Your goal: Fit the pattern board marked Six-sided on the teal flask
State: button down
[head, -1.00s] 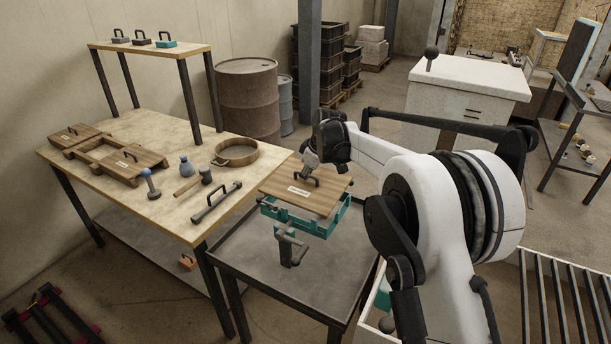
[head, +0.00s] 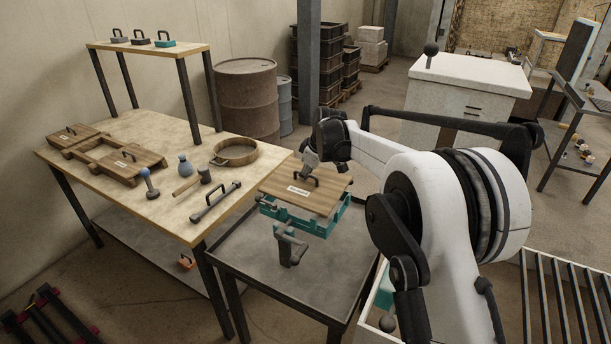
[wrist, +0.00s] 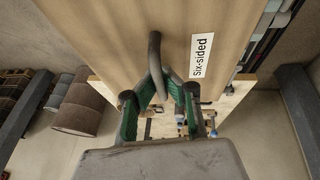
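The wooden Six-sided pattern board (head: 325,199) is over the teal flask (head: 322,227), with its dark handle (head: 314,180) upward. Its white label reads "Six-sided" in the wrist view (wrist: 202,55). My gripper (head: 306,172) is at the board's handle. In the wrist view its green-padded fingers (wrist: 165,82) close on both sides of the handle bar. The board covers most of the flask's top. Teal frame parts show below its near edges, and I cannot tell whether the board is fully seated.
The flask is on a grey stand above a dark metal table (head: 240,255). The wooden bench (head: 130,215) at left holds other pattern boards (head: 135,160), a round wooden sieve (head: 236,153) and hand tools. A shelf (head: 150,52) stands behind. A white cabinet (head: 465,85) is at back right.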

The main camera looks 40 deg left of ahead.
aim_at(307, 183)
jog(key=shift+f+b, duration=1.6)
jog(key=shift+f, duration=0.8)
jog(key=c, duration=1.3)
grip_release()
jog(key=shift+r, duration=0.15)
jog(key=shift+r+p, duration=1.1)
jog(key=shift+r, duration=1.8)
jog(key=shift+a, duration=0.1)
